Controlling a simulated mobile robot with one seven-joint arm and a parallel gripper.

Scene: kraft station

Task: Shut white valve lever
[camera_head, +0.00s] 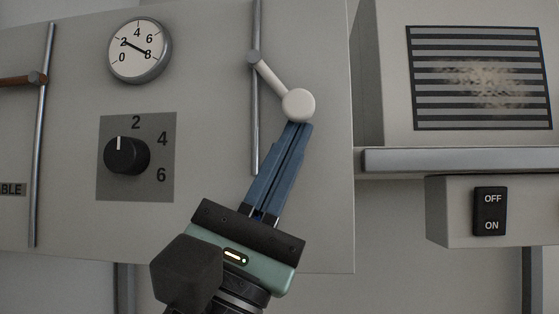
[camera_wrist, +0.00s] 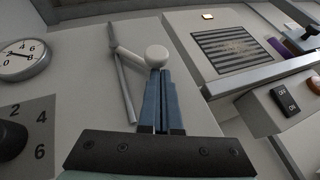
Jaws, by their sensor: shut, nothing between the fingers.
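The white valve lever (camera_head: 277,80) is mounted on a vertical metal pipe (camera_head: 256,140) on the grey panel. It slants down to the right from its pivot and ends in a round white knob (camera_head: 299,104). The lever also shows in the wrist view (camera_wrist: 130,55), with its knob (camera_wrist: 157,56) just past my fingertips. My gripper (camera_head: 298,126) is shut and empty, with its blue fingers pointing up at the knob's underside. The fingertips overlap the knob's lower edge in the picture; I cannot tell whether they touch it.
Left on the panel are a round gauge (camera_head: 140,51), a black dial knob (camera_head: 127,155), and a brown lever (camera_head: 18,81) on another pipe. To the right are a striped vent grille (camera_head: 480,78), a projecting ledge (camera_head: 460,160) and an OFF/ON switch (camera_head: 490,211).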

